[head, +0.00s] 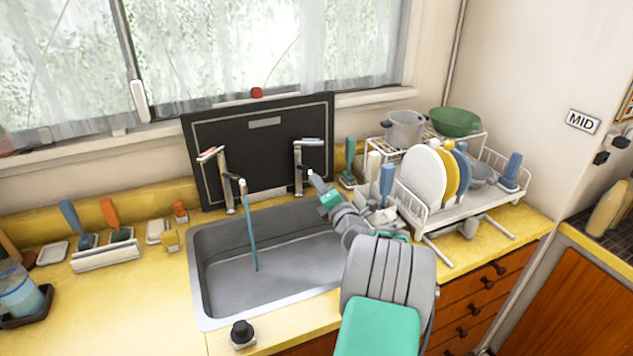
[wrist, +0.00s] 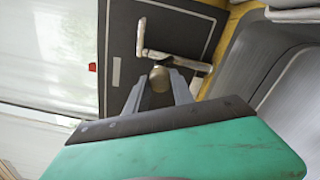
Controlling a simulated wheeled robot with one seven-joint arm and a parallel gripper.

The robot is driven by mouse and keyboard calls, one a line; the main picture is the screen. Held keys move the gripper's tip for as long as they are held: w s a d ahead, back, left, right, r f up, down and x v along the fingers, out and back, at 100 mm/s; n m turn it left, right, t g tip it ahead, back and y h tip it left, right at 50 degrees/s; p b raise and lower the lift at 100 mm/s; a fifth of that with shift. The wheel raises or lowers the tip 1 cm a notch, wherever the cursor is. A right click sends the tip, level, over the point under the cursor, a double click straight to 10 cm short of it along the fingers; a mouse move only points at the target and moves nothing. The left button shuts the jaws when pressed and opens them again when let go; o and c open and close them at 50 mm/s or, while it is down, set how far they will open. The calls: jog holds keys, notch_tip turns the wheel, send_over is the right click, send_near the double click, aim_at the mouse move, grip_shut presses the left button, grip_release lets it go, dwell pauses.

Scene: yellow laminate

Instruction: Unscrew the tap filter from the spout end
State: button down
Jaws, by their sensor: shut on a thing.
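The grey metal tap (head: 298,168) stands at the right back of the sink, and it also shows in the wrist view (wrist: 180,59). A small round brass-coloured piece, seemingly the tap filter (wrist: 160,77), sits at the spout end. My gripper (wrist: 158,88) is shut on it, one grey finger on each side. Its lower part is hidden between the fingers. In the head view my gripper (head: 313,177) reaches up from the right beside this tap, and the filter is too small to make out there.
A black board (head: 240,150) stands behind both taps. A dish rack (head: 425,213) with plates is close on the right. The sink basin is otherwise clear.

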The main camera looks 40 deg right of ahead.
jog(key=shift+s+a+n+b, duration=0.25)
jog(key=shift+s+n+b, duration=0.55)
jog(key=shift+n, duration=0.1)
jog(key=shift+s+a+n+b, duration=0.25)
jog(key=shift+s+n+b, duration=0.5)
jog(key=shift+n+b, duration=0.15)
jog(key=shift+s+a+n+b, duration=0.25)
jog(key=shift+s+n+b, duration=0.55)
jog(key=shift+n, duration=0.1)
